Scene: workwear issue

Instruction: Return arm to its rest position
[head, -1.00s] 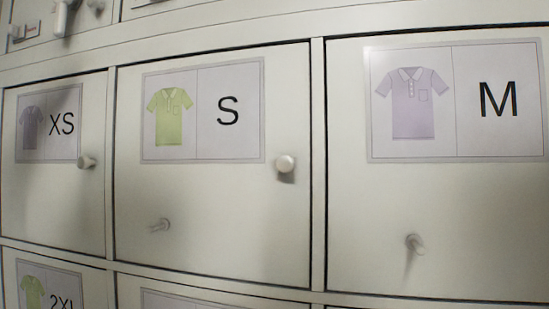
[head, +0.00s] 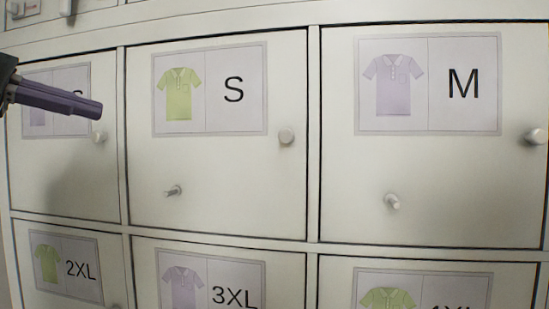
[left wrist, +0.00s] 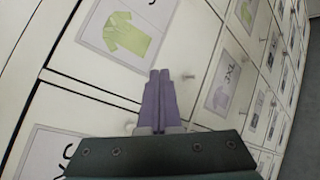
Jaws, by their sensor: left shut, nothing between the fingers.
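My left gripper (head: 98,110) comes in from the left edge of the head view, in front of the XS locker door (head: 60,170), and hides part of its label. Its purple fingers are shut with nothing between them. In the left wrist view the closed fingers (left wrist: 159,75) point at the cabinet front, beside a door knob (left wrist: 187,76). I cannot tell the exact gap to the doors, but the fingers hold nothing. My right gripper is in neither view.
The S door (head: 215,180) and M door (head: 450,190) are shut, each with a round knob and a second peg. Below are doors labelled 2XL (head: 66,268) and 3XL (head: 208,285), and another partly cut off. Hooks or handles show at the top left.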

